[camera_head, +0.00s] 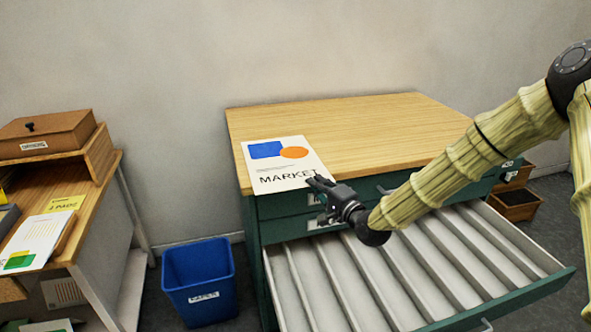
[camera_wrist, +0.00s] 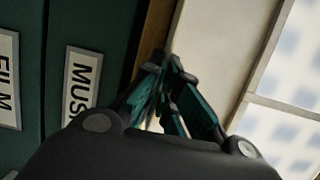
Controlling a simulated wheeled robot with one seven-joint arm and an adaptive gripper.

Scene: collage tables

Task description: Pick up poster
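The poster (camera_head: 284,171) is a white sheet with a blue block, an orange circle and the word MARKET. It lies flat on the wooden top of the green drawer cabinet (camera_head: 380,125), at the front left, with its near edge at the front rim. My gripper (camera_head: 318,184) is at the poster's near right corner and covers part of it. In the wrist view my gripper's fingertips (camera_wrist: 167,68) are close together beside the wooden top edge. Whether the poster's edge is between them is unclear.
A wide drawer (camera_head: 400,265) with several dividers stands open below my gripper. A blue paper bin (camera_head: 198,280) is on the floor to the left. A side table (camera_head: 95,205) with papers and a wooden box (camera_head: 45,132) is at far left. The rest of the cabinet top is clear.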

